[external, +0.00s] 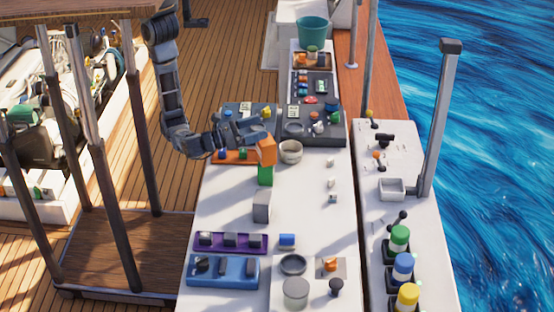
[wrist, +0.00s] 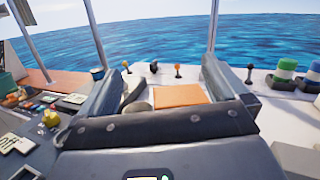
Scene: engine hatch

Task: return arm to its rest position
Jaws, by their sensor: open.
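My gripper (external: 262,127) is open and empty above the white worktop, at the end of my bent arm. In the external view it is just behind and above an orange block (external: 266,150). The orange block stands on a green block (external: 265,177). In the wrist view the two fingers of my gripper (wrist: 165,78) are spread wide. The top of the orange block (wrist: 180,95) shows between and beyond them. I cannot tell how far the fingers are from the block.
A grey block (external: 261,208) stands in front of the stack, and a beige bowl (external: 290,152) is close to its right. A purple tray (external: 230,243) and a blue tray (external: 222,271) lie at the front. Dark posts (external: 140,145) stand at left. The worktop's middle right is mostly clear.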

